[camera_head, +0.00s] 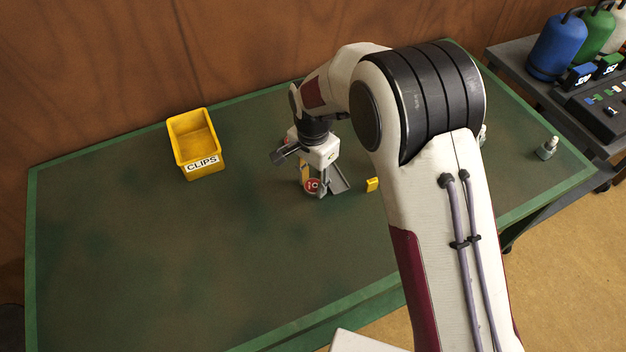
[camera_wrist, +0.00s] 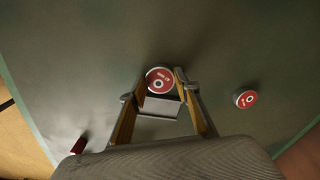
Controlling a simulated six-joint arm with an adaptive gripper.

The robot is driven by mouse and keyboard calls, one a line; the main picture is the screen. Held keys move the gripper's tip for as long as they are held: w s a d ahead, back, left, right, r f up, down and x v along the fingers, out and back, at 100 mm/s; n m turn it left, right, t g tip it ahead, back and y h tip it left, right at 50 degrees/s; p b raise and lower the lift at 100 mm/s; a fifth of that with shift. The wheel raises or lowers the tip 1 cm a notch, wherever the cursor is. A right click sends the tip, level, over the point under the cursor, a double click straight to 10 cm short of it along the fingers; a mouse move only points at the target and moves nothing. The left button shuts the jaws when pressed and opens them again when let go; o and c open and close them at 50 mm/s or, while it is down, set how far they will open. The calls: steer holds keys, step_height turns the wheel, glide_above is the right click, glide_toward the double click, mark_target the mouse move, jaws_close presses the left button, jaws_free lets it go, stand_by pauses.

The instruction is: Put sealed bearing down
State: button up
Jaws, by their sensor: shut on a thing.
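A sealed bearing (camera_wrist: 160,80), a disc with a red face and silver rim, sits between the fingertips of my gripper (camera_wrist: 161,84) in the wrist view. The gripper is shut on it.
A yellow bin labelled CLIPS (camera_head: 197,150) stands left of my gripper on the green table (camera_head: 130,250). A small yellow piece (camera_head: 372,184) lies just right of the gripper. A small grey fitting (camera_head: 547,148) stands at the far right. The table's left and front are clear.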

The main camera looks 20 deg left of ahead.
mark_target(313, 186)
steer(key=shift+f, duration=0.15)
steer(key=o, duration=1.1)
steer(key=shift+o, duration=0.2)
steer(key=shift+r, duration=3.9)
